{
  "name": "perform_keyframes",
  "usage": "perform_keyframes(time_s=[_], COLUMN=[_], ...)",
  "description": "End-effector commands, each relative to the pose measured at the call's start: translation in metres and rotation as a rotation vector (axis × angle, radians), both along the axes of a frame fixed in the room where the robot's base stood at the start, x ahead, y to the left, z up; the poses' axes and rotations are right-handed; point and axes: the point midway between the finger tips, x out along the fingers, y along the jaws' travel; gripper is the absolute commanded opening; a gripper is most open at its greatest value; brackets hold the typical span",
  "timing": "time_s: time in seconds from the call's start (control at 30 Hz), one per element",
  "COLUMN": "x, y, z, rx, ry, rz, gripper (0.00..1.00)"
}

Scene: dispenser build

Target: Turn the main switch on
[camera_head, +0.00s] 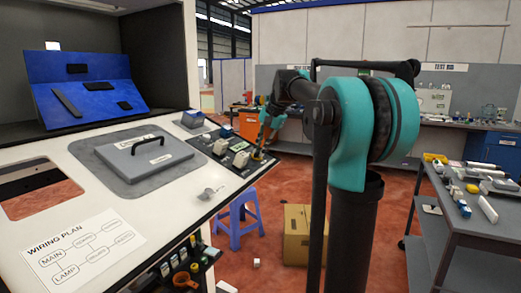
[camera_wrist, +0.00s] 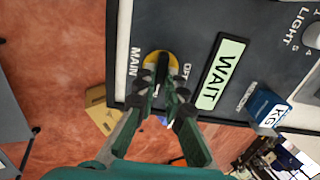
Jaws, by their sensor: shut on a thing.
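The main switch (camera_wrist: 161,59) is a round yellow and black knob on the dark control panel (camera_wrist: 203,32). The word MAIN is printed on one side of it and OFF on the other. My gripper (camera_wrist: 160,84) is shut on the main switch, its two green and black fingers close together at the knob. The fingers hide part of the knob, so its exact angle cannot be told. In the head view my gripper (camera_head: 261,143) reaches down to the panel's right end, and the switch is small there.
A green WAIT display (camera_wrist: 221,74) lies beside the switch, with a LIGHT dial (camera_wrist: 313,36) and a blue KG box (camera_wrist: 268,106) farther right. A grey lid with a handle (camera_head: 143,158) sits on the white bench. A blue stool (camera_head: 237,218) and cardboard box (camera_head: 297,234) stand on the floor.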

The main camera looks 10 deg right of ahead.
Motion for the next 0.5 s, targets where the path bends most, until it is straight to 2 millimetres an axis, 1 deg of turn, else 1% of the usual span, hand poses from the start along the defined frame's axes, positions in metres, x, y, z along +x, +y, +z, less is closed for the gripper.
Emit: perform_keyframes(time_s=[0.27, 0.3, 0.47, 0.5], x=[0.0004, 0.0004, 0.0003, 0.0002], y=[-0.0003, -0.0003, -0.0003, -0.0002], z=[0.0003, 0.0003, 0.0002, 0.0002], rx=[0.000, 0.000, 0.000, 0.000], ry=[-0.001, -0.001, 0.000, 0.000], rz=[-0.001, -0.001, -0.001, -0.001], gripper=[0.00, 0.11, 0.31, 0.31])
